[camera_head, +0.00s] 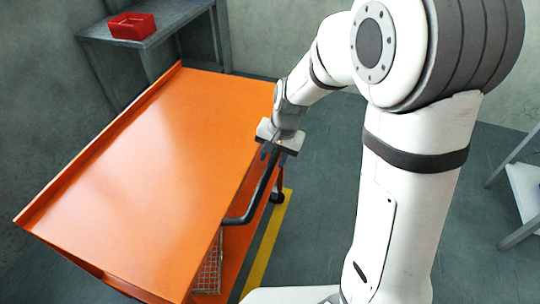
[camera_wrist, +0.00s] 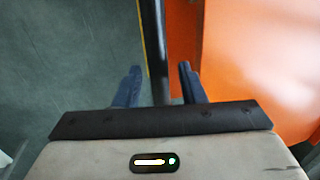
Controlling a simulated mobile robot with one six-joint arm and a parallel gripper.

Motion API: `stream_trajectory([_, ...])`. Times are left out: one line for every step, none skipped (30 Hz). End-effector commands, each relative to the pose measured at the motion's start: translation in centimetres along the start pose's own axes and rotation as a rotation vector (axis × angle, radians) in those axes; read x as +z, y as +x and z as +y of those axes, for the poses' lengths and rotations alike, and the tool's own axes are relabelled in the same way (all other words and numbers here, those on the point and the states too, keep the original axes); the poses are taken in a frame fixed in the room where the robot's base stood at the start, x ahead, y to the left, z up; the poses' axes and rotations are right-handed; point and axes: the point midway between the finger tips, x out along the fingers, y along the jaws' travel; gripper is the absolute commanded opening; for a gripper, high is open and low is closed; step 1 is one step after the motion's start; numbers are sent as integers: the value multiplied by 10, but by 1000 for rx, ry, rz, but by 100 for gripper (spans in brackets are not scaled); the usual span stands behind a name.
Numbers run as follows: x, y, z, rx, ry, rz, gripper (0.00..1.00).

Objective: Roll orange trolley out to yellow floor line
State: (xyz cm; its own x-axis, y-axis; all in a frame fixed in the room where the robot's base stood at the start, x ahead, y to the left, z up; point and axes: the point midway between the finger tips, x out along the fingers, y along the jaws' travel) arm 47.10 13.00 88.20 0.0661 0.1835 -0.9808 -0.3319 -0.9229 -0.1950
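The orange trolley (camera_head: 165,150) stands left of centre in the head view, its flat top facing up. Its black handle (camera_head: 262,190) runs along the right side. The handle bar also shows in the wrist view (camera_wrist: 154,45), beside the orange top (camera_wrist: 255,60). My gripper (camera_head: 273,152) is at the handle's far end. In the wrist view its two dark fingers (camera_wrist: 158,82) stand either side of the bar with gaps visible, so it looks open around it.
A grey shelf (camera_head: 160,32) with a red bin (camera_head: 132,26) stands behind the trolley at the back left. Another grey rack (camera_head: 525,190) is at the right edge. Grey floor (camera_head: 315,225) is clear right of the line; my arm hides part of it.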

Motion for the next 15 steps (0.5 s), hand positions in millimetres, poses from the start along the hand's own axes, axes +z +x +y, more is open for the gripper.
stream_trajectory([0,0,0,0,0,0,32])
stream_trajectory([0,0,0,0,0,0,30])
stream_trajectory([0,0,0,0,0,0,27])
stream_trajectory([0,0,0,0,0,0,24])
stream_trajectory([0,0,0,0,1,0,22])
stream_trajectory([0,0,0,0,1,0,19])
stream_trajectory([0,0,0,0,1,0,16])
stream_trajectory([0,0,0,0,1,0,14])
stream_trajectory([0,0,0,0,1,0,10])
stream_trajectory([0,0,0,0,1,0,8])
stream_trajectory([0,0,0,0,1,0,5])
stream_trajectory([0,0,0,-1,1,1,2])
stream_trajectory([0,0,0,-1,1,1,0])
stream_trajectory([0,0,0,-1,1,1,0])
stream_trajectory([0,-1,0,-1,1,1,0])
